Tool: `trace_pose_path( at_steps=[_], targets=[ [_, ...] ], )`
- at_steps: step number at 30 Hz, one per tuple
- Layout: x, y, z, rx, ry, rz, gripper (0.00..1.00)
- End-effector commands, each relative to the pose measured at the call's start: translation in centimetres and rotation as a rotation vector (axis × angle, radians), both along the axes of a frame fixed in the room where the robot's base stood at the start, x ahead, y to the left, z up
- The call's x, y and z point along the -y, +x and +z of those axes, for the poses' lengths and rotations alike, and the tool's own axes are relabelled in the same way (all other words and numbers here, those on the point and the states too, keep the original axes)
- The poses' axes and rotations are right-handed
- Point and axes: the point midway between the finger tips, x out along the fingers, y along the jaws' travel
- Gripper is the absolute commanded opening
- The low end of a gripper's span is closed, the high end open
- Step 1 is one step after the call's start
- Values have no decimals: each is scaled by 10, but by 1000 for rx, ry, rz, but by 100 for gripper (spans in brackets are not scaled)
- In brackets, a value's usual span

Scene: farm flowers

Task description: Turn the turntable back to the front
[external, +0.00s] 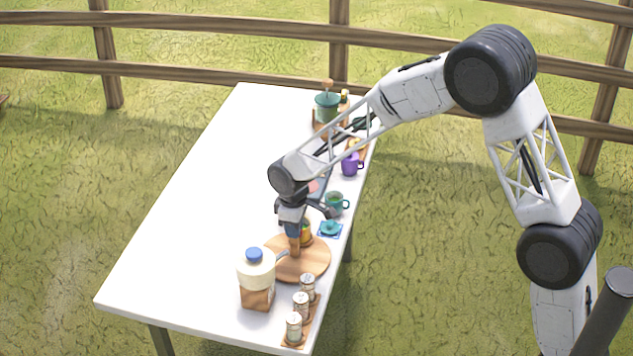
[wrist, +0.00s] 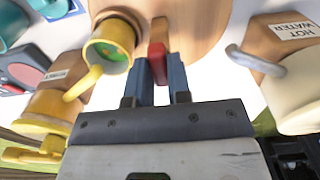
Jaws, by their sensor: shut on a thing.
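The turntable (external: 312,268) is a round wooden disc near the table's front end, and its wooden surface fills the top middle of the wrist view (wrist: 195,25). A wooden peg with a red part (wrist: 157,62) stands at the turntable. My gripper (external: 294,232) points down over the disc. In the wrist view its blue fingers (wrist: 161,78) are shut on the peg, one on each side. A yellow mug (wrist: 108,50) with green inside sits at the turntable, left of the fingers; in the external view my gripper partly hides it.
A cream jug with a blue lid (external: 256,268) on a wooden base labelled HOT WATER (wrist: 285,42) stands close beside the turntable. Several small jars (external: 301,305) stand in front. A teal cup (external: 336,203) and purple mug (external: 351,164) are behind. The table's left side is clear.

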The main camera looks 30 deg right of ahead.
Motion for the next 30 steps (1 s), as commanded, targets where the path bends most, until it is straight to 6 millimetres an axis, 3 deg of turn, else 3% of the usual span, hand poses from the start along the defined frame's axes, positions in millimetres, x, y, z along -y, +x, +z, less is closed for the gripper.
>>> trace_pose_path(
  at_steps=[14,30],
  targets=[
    [0,0,0,-1,-1,-38,0],
    [0,-1,0,-1,-1,-256,0]
  ],
)
